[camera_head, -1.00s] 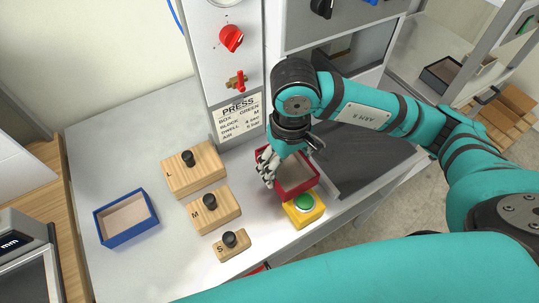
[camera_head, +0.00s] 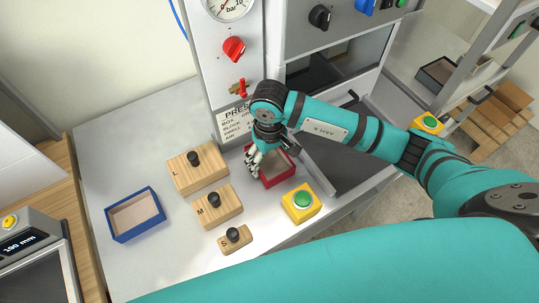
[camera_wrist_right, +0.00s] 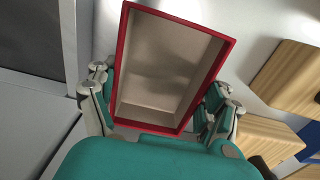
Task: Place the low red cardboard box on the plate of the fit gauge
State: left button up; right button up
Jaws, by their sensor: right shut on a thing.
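The low red cardboard box (camera_head: 277,168) is open at the top, with a beige inside, and is in front of the press column. My right gripper (camera_head: 256,160) is shut on it. In the wrist view the box (camera_wrist_right: 168,70) sits upright between the two fingers (camera_wrist_right: 160,105). I cannot tell whether it touches the table. My left gripper is not in view.
Wooden blocks L (camera_head: 197,172), M (camera_head: 219,208) and S (camera_head: 235,240) with black knobs lie left of the red box. A blue box (camera_head: 134,215) lies farther left. A yellow button box (camera_head: 300,204) stands in front. The press column (camera_head: 225,75) rises behind.

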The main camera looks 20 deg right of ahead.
jog(key=shift+f, duration=0.1)
jog(key=o, duration=1.1)
